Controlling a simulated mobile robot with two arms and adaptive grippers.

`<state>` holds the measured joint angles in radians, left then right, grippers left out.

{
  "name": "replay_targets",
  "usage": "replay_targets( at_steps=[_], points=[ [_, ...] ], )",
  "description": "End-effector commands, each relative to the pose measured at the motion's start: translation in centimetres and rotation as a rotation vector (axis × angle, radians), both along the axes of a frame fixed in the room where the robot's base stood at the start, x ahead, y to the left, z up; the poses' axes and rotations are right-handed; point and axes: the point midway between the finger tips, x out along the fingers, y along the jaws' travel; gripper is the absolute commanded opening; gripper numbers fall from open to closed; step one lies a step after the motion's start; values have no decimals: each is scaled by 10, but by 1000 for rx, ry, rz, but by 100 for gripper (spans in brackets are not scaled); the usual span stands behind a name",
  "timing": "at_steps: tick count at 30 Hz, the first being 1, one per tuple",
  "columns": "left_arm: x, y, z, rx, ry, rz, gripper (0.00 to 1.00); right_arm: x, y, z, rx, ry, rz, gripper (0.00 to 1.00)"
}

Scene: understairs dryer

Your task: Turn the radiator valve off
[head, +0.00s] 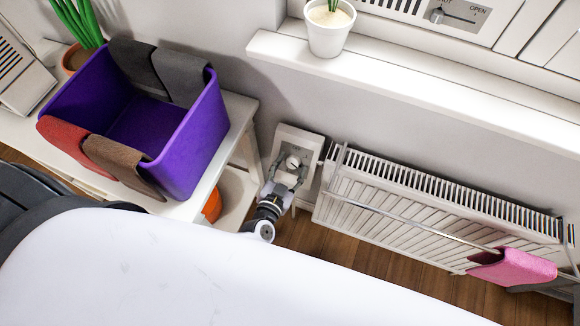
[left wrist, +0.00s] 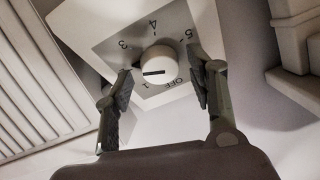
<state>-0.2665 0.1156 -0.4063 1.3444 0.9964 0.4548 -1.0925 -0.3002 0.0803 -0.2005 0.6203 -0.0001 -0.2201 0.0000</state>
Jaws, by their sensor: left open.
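The radiator valve shows as a white round knob (left wrist: 158,62) on a pale square dial plate (left wrist: 108,39) marked 1, 3, 4, 5 and OFF. The black line on the knob lies nearly level, on its lower half; the finger at picture left may hide part of the scale. In the head view the knob (head: 293,162) is on a white box left of the radiator (head: 400,205). My left gripper (head: 288,178) is open at the knob. In the left wrist view its fingers (left wrist: 160,72) stand on either side of the knob, with visible gaps. My right gripper is not in view.
A purple bin (head: 200,135) with cloths over its rim stands on a white bench (head: 238,112) at left. A windowsill (head: 400,88) with a potted plant (head: 330,30) is above the radiator. A pink cloth (head: 515,267) hangs on the radiator's rail.

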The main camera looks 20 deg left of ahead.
Motion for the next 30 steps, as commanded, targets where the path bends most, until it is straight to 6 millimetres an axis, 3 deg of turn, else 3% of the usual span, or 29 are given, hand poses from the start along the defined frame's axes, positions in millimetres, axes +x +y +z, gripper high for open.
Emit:
replay_targets(
  at_steps=[11, 14, 24, 30],
  points=[
    [-5, 0, 1, 0, 0, 0, 53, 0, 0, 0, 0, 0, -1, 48],
    [-17, 0, 4, 0, 1, 0, 53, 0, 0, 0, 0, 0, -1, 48],
    [-85, 3, 19, 1, 3, 0, 53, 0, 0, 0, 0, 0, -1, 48],
    [-110, 4, 27, 1, 0, 0, 53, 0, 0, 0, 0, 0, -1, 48]
  ],
)
